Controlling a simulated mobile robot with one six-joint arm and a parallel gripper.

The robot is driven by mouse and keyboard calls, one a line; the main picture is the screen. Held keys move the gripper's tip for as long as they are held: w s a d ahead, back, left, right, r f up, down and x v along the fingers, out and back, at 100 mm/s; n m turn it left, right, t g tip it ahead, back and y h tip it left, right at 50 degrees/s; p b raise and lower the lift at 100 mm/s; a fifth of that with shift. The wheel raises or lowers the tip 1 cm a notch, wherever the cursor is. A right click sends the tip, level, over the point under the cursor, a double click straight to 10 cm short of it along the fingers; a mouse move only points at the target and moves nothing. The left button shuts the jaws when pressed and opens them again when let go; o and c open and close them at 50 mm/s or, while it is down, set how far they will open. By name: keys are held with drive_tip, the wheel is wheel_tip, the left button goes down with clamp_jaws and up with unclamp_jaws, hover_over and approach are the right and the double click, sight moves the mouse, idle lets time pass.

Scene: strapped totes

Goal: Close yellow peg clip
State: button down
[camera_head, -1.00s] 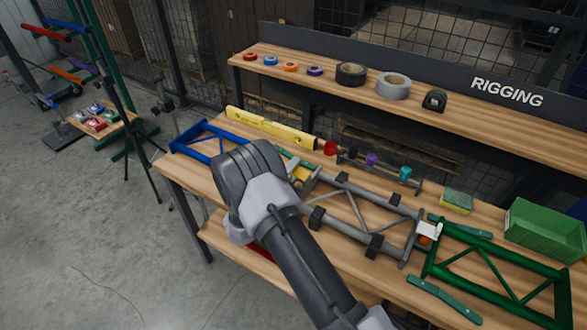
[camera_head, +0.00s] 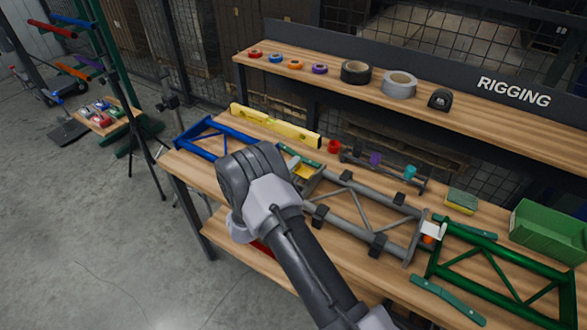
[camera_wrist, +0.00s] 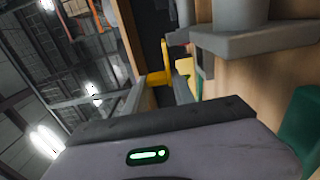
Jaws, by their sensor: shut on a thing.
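The yellow clip (camera_wrist: 158,77) shows in the wrist view between the two fingers of my gripper (camera_wrist: 160,88), which is shut on it. A yellow piece (camera_head: 301,171) also shows in the head view just right of my wrist, at the left end of the grey truss section (camera_head: 352,208). My wrist covers the fingers and most of that joint in the head view. I cannot tell whether the clip is fully closed. The blue truss section (camera_head: 199,135) lies on the left and the green truss section (camera_head: 505,271) on the right.
A white clip with an orange part (camera_head: 431,231) sits at the grey-green joint. Behind the truss are a yellow level (camera_head: 275,125), coloured pieces on a rack (camera_head: 380,168), a sponge (camera_head: 462,201) and a green bin (camera_head: 548,235). A raised shelf (camera_head: 330,80) holds tape rolls.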

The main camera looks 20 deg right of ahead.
drive_tip(key=c, duration=1.1)
unclamp_jaws()
drive_tip(key=shift+c, duration=0.2)
drive_tip(key=p+v, duration=0.3)
drive_tip(key=v, duration=1.4)
drive_tip(key=shift+s, duration=0.2)
drive_tip(key=shift+a, duration=0.15)
